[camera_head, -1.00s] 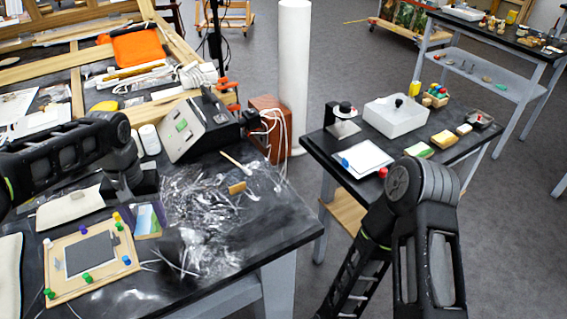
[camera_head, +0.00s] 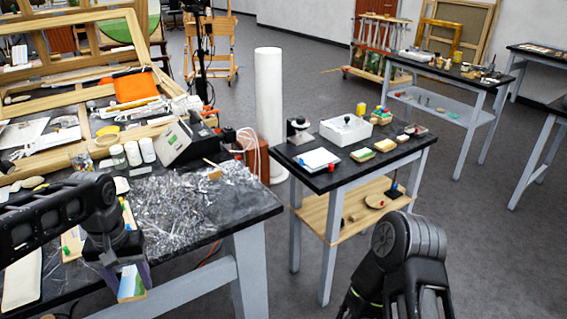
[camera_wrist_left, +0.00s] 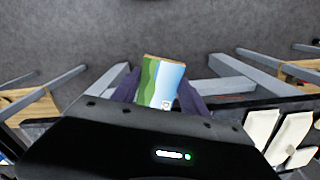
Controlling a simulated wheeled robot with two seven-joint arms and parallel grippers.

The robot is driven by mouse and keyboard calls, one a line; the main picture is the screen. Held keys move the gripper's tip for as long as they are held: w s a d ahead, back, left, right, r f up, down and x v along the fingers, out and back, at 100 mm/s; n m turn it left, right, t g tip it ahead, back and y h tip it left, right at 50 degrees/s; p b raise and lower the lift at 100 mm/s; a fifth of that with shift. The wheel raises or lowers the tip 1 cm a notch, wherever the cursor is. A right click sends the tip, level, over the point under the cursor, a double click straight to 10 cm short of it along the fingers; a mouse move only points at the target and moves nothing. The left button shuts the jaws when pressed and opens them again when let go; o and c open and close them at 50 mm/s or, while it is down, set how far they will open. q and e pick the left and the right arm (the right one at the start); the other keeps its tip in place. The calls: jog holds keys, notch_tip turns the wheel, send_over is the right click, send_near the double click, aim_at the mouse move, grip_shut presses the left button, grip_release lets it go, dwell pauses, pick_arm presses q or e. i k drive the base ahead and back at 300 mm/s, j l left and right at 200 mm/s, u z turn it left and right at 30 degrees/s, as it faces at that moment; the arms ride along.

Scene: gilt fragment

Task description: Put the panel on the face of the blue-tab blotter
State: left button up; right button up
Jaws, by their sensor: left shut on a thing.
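The panel (camera_head: 132,284), a small landscape in green and blue with a pale wooden edge, is in my left gripper (camera_head: 128,270). It hangs off the front edge of the black left table. In the left wrist view the panel (camera_wrist_left: 162,82) stands between the purple fingers, with grey floor behind it. A cream pad (camera_head: 22,282) lies at the left table's front left, and pale pads (camera_wrist_left: 288,138) show at right in the wrist view. No blue tab shows clearly on these.
The left table (camera_head: 215,205) holds crumpled clear film, white jars and a grey device (camera_head: 185,142). The small table (camera_head: 350,172) also bears a white box (camera_head: 345,131), sponges and a red knob. A white column (camera_head: 269,110) stands behind. Open floor lies between the tables.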

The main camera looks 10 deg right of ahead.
aim_at(317, 158)
jog(key=z, duration=2.55)
jog(key=i+j, duration=0.35)
jog(key=i, duration=0.15)
jog(key=i+j, duration=0.35)
jog(key=i, duration=0.15)
jog(key=i+j, duration=0.35)
jog(key=i, duration=0.2)
jog(key=i+j, duration=0.75)
jog(key=i, duration=0.6)
jog(key=u, duration=2.55)
